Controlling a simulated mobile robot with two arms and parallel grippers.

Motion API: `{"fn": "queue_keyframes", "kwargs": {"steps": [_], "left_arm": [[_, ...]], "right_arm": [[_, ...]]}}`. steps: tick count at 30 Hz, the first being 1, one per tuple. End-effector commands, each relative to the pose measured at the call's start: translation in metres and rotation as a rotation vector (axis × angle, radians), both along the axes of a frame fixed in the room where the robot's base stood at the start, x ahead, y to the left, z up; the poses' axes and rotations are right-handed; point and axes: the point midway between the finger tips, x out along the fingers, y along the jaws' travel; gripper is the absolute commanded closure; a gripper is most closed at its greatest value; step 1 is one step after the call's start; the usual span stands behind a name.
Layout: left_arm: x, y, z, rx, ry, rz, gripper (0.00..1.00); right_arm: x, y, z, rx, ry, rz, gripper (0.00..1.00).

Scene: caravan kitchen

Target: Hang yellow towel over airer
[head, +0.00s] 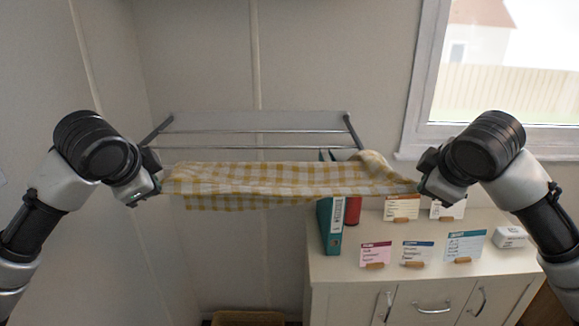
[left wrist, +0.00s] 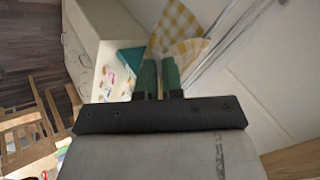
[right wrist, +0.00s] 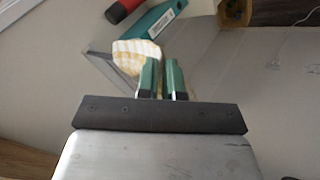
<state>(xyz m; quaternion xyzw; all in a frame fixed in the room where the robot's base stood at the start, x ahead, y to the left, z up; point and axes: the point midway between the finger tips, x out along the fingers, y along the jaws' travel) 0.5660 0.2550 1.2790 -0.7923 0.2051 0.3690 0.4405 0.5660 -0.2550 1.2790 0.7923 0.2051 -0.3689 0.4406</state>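The yellow-and-white checked towel (head: 280,180) stretches sideways across the front of the wall airer (head: 255,132), with a short part hanging down along its front. Whether it rests on the front rail cannot be told. My left gripper (head: 158,184) is at the towel's left end and my right gripper (head: 422,187) is at its right end. Both appear shut on the towel's corners. In the left wrist view the towel (left wrist: 178,28) shows beyond the close-set green fingers (left wrist: 159,78). In the right wrist view the towel (right wrist: 138,52) bunches beside the fingers (right wrist: 161,78).
A white cabinet (head: 425,268) stands at lower right, with cards on small stands, a teal binder (head: 331,220) and a red object (head: 353,210) on top. A window (head: 505,60) is at upper right. The airer's back rails look bare.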

Motion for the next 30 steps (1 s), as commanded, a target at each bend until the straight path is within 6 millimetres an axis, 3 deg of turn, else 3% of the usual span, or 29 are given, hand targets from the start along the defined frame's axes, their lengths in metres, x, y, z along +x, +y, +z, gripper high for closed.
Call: {"fn": "queue_keyframes", "kwargs": {"steps": [1,7,17,20,23,27,30], "left_arm": [[0.000,0.001,0.000,0.001,0.000,0.004,0.88],[0.000,0.001,0.000,0.001,0.001,0.002,0.57],[0.005,0.000,-0.009,-0.017,0.007,0.008,0.57],[0.022,-0.001,-0.036,-0.074,0.024,0.039,0.57],[0.046,0.001,-0.088,-0.163,0.050,0.101,0.57],[0.069,0.007,-0.181,-0.273,0.087,0.215,0.57],[0.071,0.013,-0.249,-0.323,0.114,0.294,0.57]], "right_arm": [[0.000,-0.001,0.000,-0.001,0.001,-0.004,0.88],[0.000,-0.001,0.000,-0.001,0.001,-0.002,0.57],[0.005,0.000,-0.008,0.017,0.007,-0.008,0.57],[0.022,0.000,-0.036,0.074,0.024,-0.039,0.57],[0.046,-0.001,-0.088,0.163,0.050,-0.101,0.57],[0.069,-0.007,-0.181,0.272,0.087,-0.214,0.57],[0.071,-0.013,-0.249,0.323,0.114,-0.294,0.57]]}}
